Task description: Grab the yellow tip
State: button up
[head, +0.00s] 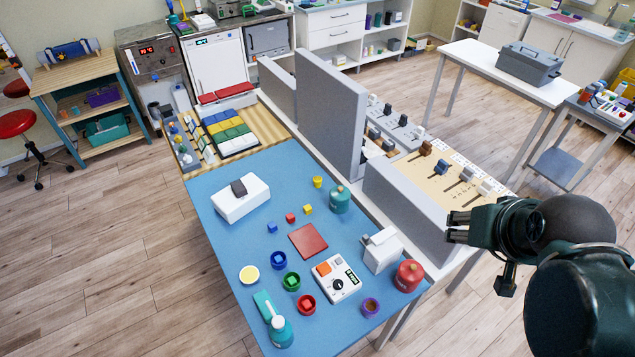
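My gripper (457,228) is at the right, above the right side of the table and beside a grey partition. Its two dark fingers look apart, with nothing seen between them. No single thing is clearly a yellow tip. Several small yellow things are on the blue mat: a yellow cup (318,181) near the teal jar, a yellow cube (308,209) beside a red cube, and a round yellow-topped piece (249,274) at the left edge. Small yellow pieces (174,130) also show on the grey rack at the far left, too small to make out. My gripper is well apart from all of these.
The blue mat (230,228) also holds a white box (241,198), a teal jar (340,199), a red jar (408,275), a white device (337,278) and a pump bottle (281,330). Tall grey partitions (328,110) stand between the mat and the switch boards.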

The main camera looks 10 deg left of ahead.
jog(key=w+a+r+m+g, duration=0.1)
jog(key=w+a+m, duration=0.15)
jog(key=w, duration=0.45)
jog(key=w+a+r+m+g, duration=0.1)
jog(key=w+a+r, duration=0.1)
jog(key=w+a, duration=0.35)
jog(key=m+g+b, duration=0.2)
jog(key=m+g, duration=0.3)
jog(key=m, duration=0.4)
send_over(318, 178)
jog(key=f, duration=3.2)
jog(key=shift+s+d, duration=0.15)
jog(key=shift+d, duration=0.15)
jog(key=shift+a+f, duration=0.2)
jog(key=shift+f, duration=0.2)
jog(key=shift+f, duration=1.3)
